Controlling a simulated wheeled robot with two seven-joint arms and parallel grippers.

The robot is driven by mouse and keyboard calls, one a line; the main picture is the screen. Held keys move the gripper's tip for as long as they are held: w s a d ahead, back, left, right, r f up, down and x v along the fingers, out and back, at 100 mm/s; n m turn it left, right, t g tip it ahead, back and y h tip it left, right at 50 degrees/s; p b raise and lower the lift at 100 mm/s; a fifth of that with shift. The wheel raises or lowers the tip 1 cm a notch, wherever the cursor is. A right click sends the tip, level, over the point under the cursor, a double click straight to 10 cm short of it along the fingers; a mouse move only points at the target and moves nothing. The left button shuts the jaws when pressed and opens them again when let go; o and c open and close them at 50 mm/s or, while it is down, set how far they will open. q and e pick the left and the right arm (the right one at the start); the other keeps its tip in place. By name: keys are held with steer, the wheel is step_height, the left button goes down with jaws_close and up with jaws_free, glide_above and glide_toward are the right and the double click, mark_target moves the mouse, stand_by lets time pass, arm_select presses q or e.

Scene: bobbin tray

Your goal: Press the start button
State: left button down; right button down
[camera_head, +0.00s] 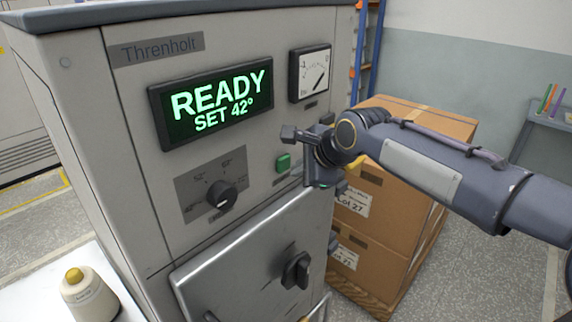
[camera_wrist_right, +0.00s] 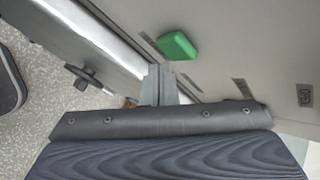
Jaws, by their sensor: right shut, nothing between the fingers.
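The green button (camera_head: 283,162) sits on the front panel of the grey machine, right of a black dial (camera_head: 221,195). The button also shows in the right wrist view (camera_wrist_right: 177,45), just above the fingertips. My right gripper (camera_head: 291,133) is shut and empty, in front of the panel close to the button. Its closed fingers show in the right wrist view (camera_wrist_right: 158,86). I cannot tell whether they touch the panel; the button looks clear of them. The display (camera_head: 212,101) reads READY, SET 42°. My left gripper is not in view.
A gauge (camera_head: 310,74) is above the button, and a metal door with a black handle (camera_head: 296,270) is below. Stacked cardboard boxes (camera_head: 388,200) stand right of the machine. A bobbin (camera_head: 88,294) stands on a white surface at lower left.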

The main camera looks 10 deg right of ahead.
steer(key=shift+w, duration=0.1)
stand_by(0.6)
steer(key=shift+w+a, duration=0.25)
steer(key=shift+w+a+p, duration=0.3)
steer(key=shift+w+p, duration=0.1)
steer(key=shift+p, duration=0.05)
stand_by(0.7)
stand_by(0.3)
steer(key=shift+s+d+b, duration=0.35)
steer(key=shift+s+d, duration=0.2)
steer(key=shift+s, duration=0.2)
steer(key=shift+s+d+b, duration=0.35)
steer(key=shift+s+d, duration=0.45)
steer(key=shift+s, duration=0.2)
steer(key=shift+s+d+b, duration=0.3)
steer(key=shift+s+d, duration=0.45)
steer(key=shift+s, duration=0.2)
